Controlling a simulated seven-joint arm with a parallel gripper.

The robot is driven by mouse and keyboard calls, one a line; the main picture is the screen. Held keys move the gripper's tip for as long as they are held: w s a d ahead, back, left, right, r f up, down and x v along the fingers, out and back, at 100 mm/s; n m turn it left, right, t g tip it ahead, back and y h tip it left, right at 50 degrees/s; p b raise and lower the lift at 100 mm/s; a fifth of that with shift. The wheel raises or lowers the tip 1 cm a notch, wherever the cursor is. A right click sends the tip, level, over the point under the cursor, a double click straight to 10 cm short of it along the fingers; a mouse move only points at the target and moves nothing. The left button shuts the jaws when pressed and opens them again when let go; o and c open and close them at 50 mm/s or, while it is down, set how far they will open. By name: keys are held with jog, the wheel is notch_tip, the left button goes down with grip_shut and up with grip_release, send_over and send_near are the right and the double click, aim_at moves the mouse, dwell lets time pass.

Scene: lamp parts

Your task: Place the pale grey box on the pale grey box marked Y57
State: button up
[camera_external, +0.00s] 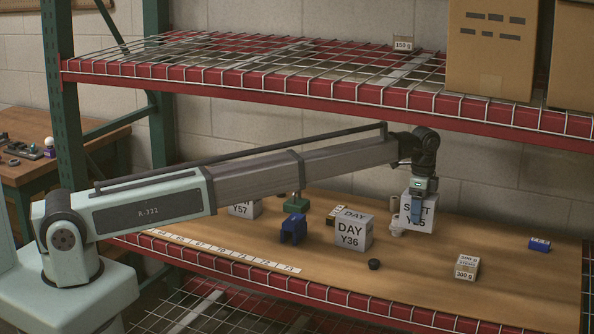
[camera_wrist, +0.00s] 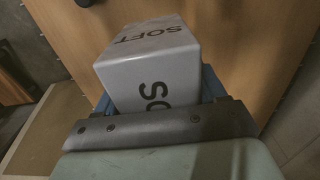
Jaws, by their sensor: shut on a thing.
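A pale grey box marked SOFT (camera_external: 428,214) is in my gripper (camera_external: 416,212) above the right part of the wooden shelf. Whether its bottom touches the wood is hard to tell. In the wrist view the SOFT box (camera_wrist: 150,65) sits between the blue fingers of my gripper (camera_wrist: 160,92). The pale grey box marked Y57 (camera_external: 243,210) stands at the left back of the shelf. My arm hides its upper part. Another pale grey box, marked DAY Y36 (camera_external: 354,232), stands between them, apart from both.
A blue piece (camera_external: 293,229) and a green one (camera_external: 296,202) stand near the Y57 box. A small black knob (camera_external: 374,264), a 300 g box (camera_external: 467,268) and a blue box (camera_external: 540,244) lie to the right. The red-edged upper shelf (camera_external: 330,92) is overhead.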

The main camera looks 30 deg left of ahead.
jog(key=w+a+r+n, duration=0.1)
jog(key=w+a, duration=0.5)
jog(key=a, duration=0.2)
jog(key=w+a+r+n, duration=0.2)
jog(key=w+a, duration=0.4)
jog(key=a, duration=0.3)
jog(key=w+a+r+n, duration=0.1)
jog(key=w+a+r, duration=0.1)
jog(key=a, duration=0.8)
jog(key=w+a+r+n, duration=0.1)
jog(key=w+a+r, duration=0.15)
jog(key=a, duration=0.85)
jog(key=s+a+r, duration=0.1)
jog(key=s+a, duration=0.2)
jog(key=a, duration=0.4)
jog(key=s+a+r+n, duration=0.1)
jog(key=s+a, duration=0.1)
jog(key=a, duration=0.5)
jog(key=s+a+r, duration=0.1)
jog(key=s+a, duration=0.2)
jog(key=a, duration=0.4)
jog(key=s+m, duration=0.5)
jog(key=m, duration=0.1)
jog(key=shift+s+f, duration=0.2)
jog(key=shift+f, duration=4.9)
jog(key=shift+f, duration=0.1)
